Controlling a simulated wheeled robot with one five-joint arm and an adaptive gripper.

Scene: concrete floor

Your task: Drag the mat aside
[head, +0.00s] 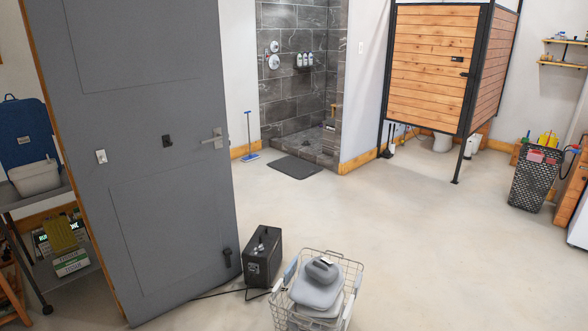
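The dark grey mat (295,167) lies flat on the concrete floor, just in front of the tiled shower opening at the middle back. Its whole top shows and nothing lies on it. Its far edge is close to the shower's raised tiled threshold. My gripper is not in view, so its state and its distance from the mat do not show.
A big grey door (150,220) stands at the left. A black box (262,257) and a wire basket (350,272) with grey items stand in front. A blue squeegee (249,137) stands left of the mat. The central floor is clear.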

